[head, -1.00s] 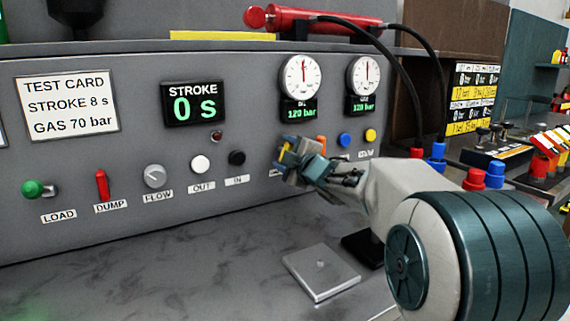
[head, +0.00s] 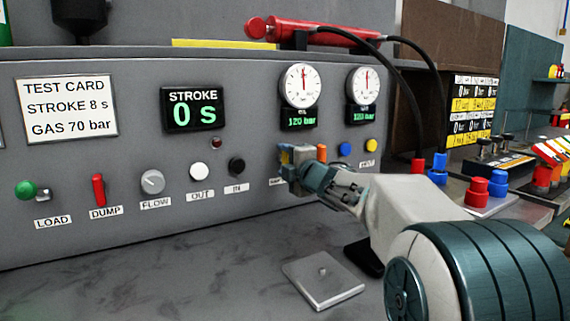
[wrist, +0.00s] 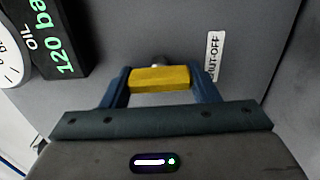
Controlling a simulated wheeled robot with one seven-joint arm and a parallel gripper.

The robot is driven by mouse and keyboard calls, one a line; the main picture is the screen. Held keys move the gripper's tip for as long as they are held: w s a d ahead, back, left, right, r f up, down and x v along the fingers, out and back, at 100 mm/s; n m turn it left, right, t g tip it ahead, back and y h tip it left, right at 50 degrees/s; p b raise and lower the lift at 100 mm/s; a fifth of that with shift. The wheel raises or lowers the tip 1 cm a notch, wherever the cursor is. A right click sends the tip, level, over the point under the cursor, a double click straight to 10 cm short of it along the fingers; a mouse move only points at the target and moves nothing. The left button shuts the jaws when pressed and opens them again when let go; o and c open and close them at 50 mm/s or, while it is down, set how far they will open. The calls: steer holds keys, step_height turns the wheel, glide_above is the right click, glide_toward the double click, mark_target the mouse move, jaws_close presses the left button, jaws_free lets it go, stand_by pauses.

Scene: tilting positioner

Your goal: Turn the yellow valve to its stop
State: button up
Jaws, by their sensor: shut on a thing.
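The yellow valve handle (wrist: 160,79) shows in the wrist view as a short bar in front of the panel, on a metal stem. My gripper (wrist: 162,86) is shut on it, with one blue finger at each end of the bar. In the head view my gripper (head: 290,158) is at the grey panel below the left gauge, and its fingers hide most of the valve. A partly cut label (wrist: 214,57) reading "UT-OFF" is beside the valve in the wrist view.
An orange control (head: 321,152), a blue knob (head: 345,149) and a yellow knob (head: 371,145) are close to the right of my gripper. The left gauge (head: 300,86) and its 120 bar display (head: 299,119) are above. A metal plate (head: 323,282) lies on the bench below.

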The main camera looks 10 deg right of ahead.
steer(key=o, duration=1)
steer(key=p+v, duration=0.2)
steer(key=v, duration=1.2)
